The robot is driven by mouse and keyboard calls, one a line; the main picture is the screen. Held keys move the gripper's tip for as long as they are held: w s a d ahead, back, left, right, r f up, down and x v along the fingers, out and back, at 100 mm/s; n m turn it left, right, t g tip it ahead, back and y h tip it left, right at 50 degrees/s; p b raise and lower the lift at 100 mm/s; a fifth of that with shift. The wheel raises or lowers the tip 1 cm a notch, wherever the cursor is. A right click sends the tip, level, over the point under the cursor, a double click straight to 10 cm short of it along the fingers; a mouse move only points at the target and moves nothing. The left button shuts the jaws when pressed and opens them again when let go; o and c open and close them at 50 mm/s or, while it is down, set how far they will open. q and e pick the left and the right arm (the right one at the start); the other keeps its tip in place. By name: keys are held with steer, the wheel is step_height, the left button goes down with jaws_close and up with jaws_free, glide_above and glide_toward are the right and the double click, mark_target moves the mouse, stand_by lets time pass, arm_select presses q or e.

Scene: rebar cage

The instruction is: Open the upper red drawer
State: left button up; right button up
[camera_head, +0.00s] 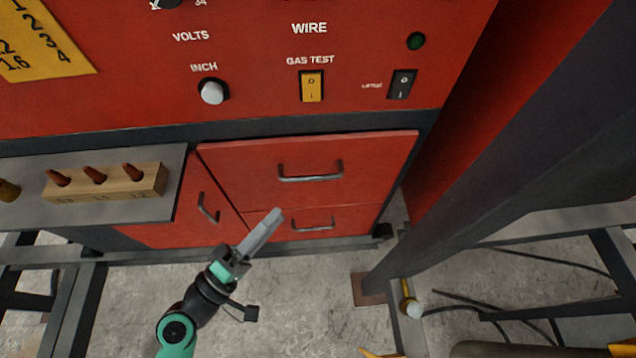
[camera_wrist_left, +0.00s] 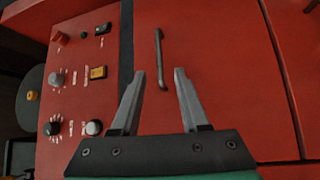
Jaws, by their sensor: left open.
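The upper red drawer (camera_head: 240,170) sits below the dark strip of the red machine and looks shut. Its grey bar handle (camera_head: 311,178) is in plain view. My left gripper (camera_head: 273,217) is open and empty, in front of the drawers, with its fingers pointing up and right, below the upper handle in the head view. In the left wrist view the handle (camera_wrist_left: 159,58) lies beyond the fingertips, in line with the gap between the open fingers (camera_wrist_left: 159,74). No contact shows. My right gripper is not in view.
A lower red drawer has its own handle (camera_head: 313,226). A red door with a handle (camera_head: 208,208) is at left. A grey shelf (camera_head: 130,207) with a wooden block (camera_head: 107,183) juts out left. A dark post (camera_head: 480,165) stands at right. Cables lie on the floor.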

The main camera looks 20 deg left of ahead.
mark_target(312, 177)
arm_select(q)
steer(key=p+x, duration=0.2)
steer(key=x, duration=1)
steer(key=shift+s, duration=0.1)
steer(key=shift+c, duration=0.2)
jaws_close()
stand_by(0.8)
